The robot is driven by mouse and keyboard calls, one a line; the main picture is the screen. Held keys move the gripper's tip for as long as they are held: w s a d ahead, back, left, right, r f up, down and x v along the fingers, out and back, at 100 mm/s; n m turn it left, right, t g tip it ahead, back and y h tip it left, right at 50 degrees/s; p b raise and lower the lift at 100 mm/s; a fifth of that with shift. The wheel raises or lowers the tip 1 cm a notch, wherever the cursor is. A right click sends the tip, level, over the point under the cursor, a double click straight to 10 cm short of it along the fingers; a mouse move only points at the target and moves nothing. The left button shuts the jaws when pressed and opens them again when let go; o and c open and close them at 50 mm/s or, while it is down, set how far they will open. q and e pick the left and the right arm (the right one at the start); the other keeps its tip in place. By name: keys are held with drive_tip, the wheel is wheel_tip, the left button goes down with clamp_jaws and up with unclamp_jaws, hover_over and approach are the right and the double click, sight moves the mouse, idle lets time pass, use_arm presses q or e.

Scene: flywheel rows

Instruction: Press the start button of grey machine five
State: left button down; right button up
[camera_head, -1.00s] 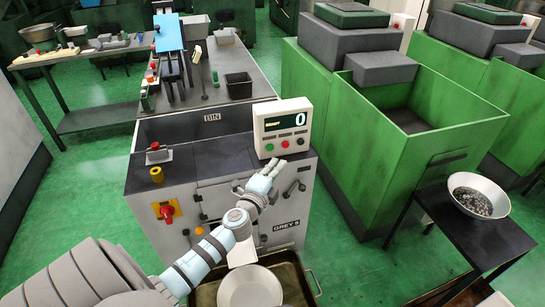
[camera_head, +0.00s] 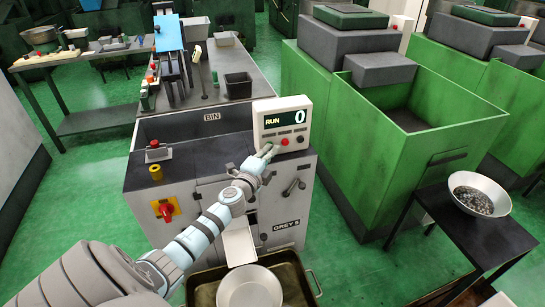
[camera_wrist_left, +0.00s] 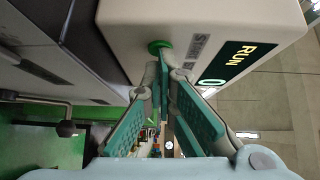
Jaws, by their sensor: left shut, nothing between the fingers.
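The grey machine (camera_head: 215,185) bears the label GREY 5 (camera_head: 286,225). Its white control box (camera_head: 264,112) stands on the right of its top, and the display (camera_head: 284,118) reads RUN and 0. My left gripper (camera_head: 270,151) is shut and empty, its fingertips at the lower left of the box's front. The green start button (camera_wrist_left: 160,46) shows in the left wrist view right at the fingertips (camera_wrist_left: 163,62); they look in contact or nearly so. In the head view the fingers hide it. A red button (camera_head: 300,140) is to the right. My right gripper is out of view.
A yellow-and-red switch (camera_head: 166,210) and a lever (camera_head: 294,187) are on the machine's front. A pale bowl (camera_head: 250,290) sits in a tray below. A green bin (camera_head: 400,150) stands to the right, beside a black table (camera_head: 470,238) with a bowl of parts.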

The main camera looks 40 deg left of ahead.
use_arm(q)
drive_tip(key=shift+a, duration=0.2)
drive_tip(key=shift+s+d+p, duration=0.1)
drive_tip(key=shift+d+p, duration=0.2)
drive_tip(key=shift+d, duration=0.2)
drive_tip(key=d+v, duration=0.2)
drive_tip(key=v, duration=1)
drive_tip(key=shift+f, duration=0.1)
